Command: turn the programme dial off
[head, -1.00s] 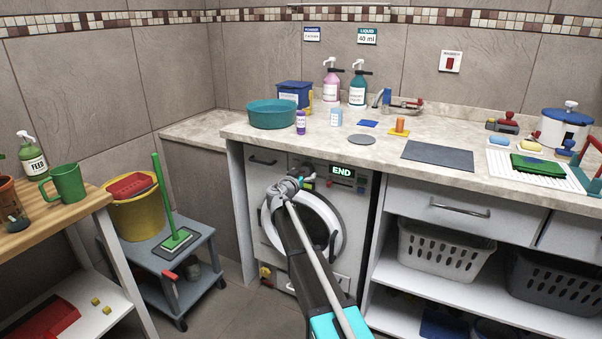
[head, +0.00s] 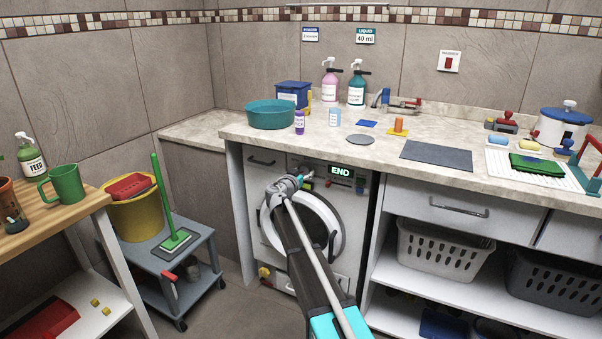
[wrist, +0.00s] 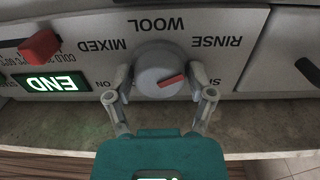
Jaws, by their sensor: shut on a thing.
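The programme dial (wrist: 150,66) is a round grey knob with a red pointer mark (wrist: 172,81) on the washing machine's white panel. In the wrist view the lettering is upside down, and the mark lies low on the dial's right side, toward a partly hidden "SP" label. My gripper (wrist: 160,84) has one finger on each side of the dial and is shut on it. In the head view my gripper (head: 288,184) is at the upper front of the washing machine (head: 254,226) and hides the dial. The lit display (head: 341,170) reads "END".
A red control (wrist: 40,45) sits beside the display in the wrist view. The worktop (head: 300,147) overhangs the machine. A drawer handle (head: 459,208) is to the right. A grey cart (head: 160,262) with a green mop stands left.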

